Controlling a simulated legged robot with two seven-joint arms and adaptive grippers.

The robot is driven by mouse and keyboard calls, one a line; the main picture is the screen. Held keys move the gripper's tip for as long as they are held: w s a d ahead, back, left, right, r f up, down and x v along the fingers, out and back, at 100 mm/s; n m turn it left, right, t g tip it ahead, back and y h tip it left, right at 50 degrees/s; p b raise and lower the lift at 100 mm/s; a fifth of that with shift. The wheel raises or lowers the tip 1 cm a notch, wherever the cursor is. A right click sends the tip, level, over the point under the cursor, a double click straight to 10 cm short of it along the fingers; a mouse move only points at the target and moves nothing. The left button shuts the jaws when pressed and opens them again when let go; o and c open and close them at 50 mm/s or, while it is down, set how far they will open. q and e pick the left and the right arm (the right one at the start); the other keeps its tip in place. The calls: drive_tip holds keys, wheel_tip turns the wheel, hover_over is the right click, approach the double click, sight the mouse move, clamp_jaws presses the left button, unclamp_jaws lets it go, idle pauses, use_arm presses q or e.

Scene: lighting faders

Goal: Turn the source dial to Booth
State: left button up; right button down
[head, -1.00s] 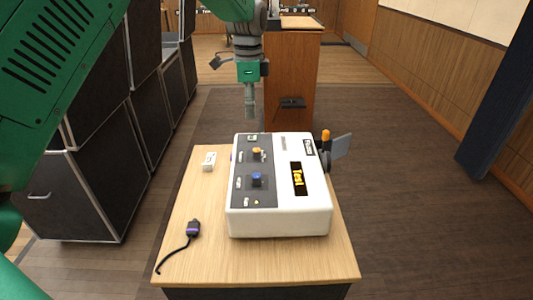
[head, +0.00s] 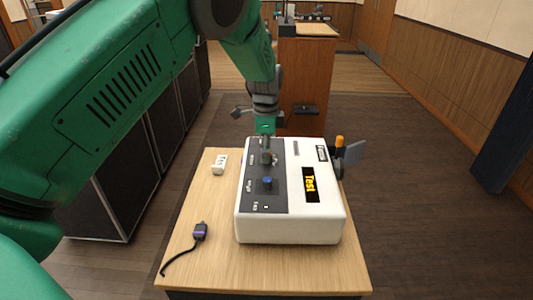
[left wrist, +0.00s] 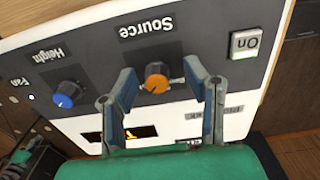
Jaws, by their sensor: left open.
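The white control box (head: 320,225) stands on a small wooden table, and its screen (head: 311,184) reads "Test". The orange source dial (left wrist: 156,83) sits under the "Source" label in the left wrist view; my gripper covers it in the head view. My left gripper (head: 267,157) points down over the box's dark panel. In the left wrist view its open fingers (left wrist: 160,92) stand on either side of the orange dial with gaps. I cannot tell how low the tips reach. The dial's position marks are not readable. My right gripper is not in view.
A blue dial (head: 267,182), labelled "Height", sits near the orange one. A lit "On" button (left wrist: 245,43) is on the panel. An orange-tipped lever (head: 339,142) is on the box's right side. A white block (head: 219,165) and a cabled plug (head: 200,231) lie on the table (head: 215,268).

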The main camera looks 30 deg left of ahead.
use_arm(q)
drive_tip(key=shift+d+f, duration=0.3)
drive_tip(key=shift+d, duration=0.35)
clamp_jaws()
drive_tip(key=shift+a, duration=0.3)
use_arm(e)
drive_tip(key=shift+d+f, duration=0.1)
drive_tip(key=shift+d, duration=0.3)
